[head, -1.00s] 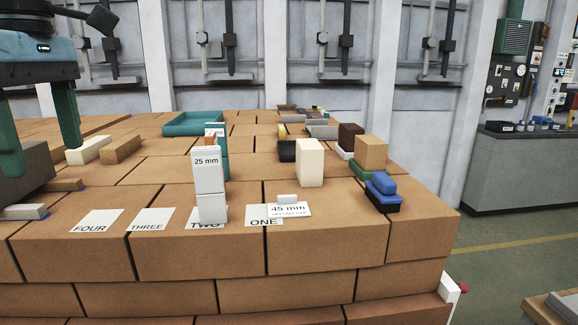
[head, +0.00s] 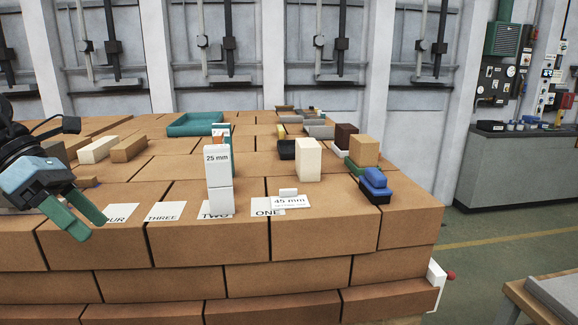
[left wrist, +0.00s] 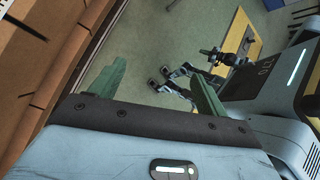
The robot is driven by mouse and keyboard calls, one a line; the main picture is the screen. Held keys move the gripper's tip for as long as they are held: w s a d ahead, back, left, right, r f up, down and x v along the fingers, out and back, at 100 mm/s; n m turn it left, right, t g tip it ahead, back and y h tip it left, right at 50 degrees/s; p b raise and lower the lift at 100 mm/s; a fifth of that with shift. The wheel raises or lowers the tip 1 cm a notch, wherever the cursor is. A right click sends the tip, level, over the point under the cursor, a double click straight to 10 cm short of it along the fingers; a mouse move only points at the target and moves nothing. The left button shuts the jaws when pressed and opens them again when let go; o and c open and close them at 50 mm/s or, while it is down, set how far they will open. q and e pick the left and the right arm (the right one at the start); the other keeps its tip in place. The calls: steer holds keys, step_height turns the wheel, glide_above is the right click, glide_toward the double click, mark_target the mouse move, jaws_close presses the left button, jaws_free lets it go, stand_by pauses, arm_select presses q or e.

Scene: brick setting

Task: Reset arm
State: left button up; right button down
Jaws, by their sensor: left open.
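My left gripper (head: 88,225) hangs at the left of the head view, beside the front left part of the brick stack (head: 320,270). Its green fingers are apart with nothing between them, and they partly cover the card marked FOUR (head: 122,213). In the left wrist view the open fingers (left wrist: 157,92) point past the brick edge toward the floor. My right gripper cannot be made out in the head view.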

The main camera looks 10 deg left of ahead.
arm_select(q)
steer(key=s+a+f+n+t+p, duration=0.1)
steer(key=s+f+n+t, duration=0.35)
steer(key=f+n, duration=0.95)
steer(key=s+a+f+n+t+p, duration=0.1)
steer(key=f+n+t+p, duration=0.1)
steer(key=f+n+t, duration=1.2)
steer(key=s+d+f+n+g+y+p, duration=0.1)
steer(key=s+d+f+n+g+y, duration=0.15)
steer(key=s+f+n, duration=0.4)
steer(key=s+d+f+n+g+y, duration=0.1)
steer(key=s+d+f+g+y, duration=0.2)
steer(key=f, duration=0.6)
steer(key=s+d+f+n+g, duration=0.2)
steer(key=s+d+n, duration=0.2)
steer(key=d, duration=0.3)
steer(key=s+d+f+n+g+p, duration=0.1)
steer(key=s+d+f+n+g, duration=0.2)
steer(key=s+d, duration=0.4)
steer(key=shift+f+n+g, duration=0.3)
steer(key=shift+f+n, duration=0.05)
steer(key=shift+n, duration=0.3)
arm_select(e)
steer(key=w+r+t, duration=0.1)
steer(key=w+r, duration=0.3)
steer(key=r, duration=0.2)
steer(key=shift+d+r, duration=0.25)
arm_select(q)
steer(key=shift+d, duration=0.1)
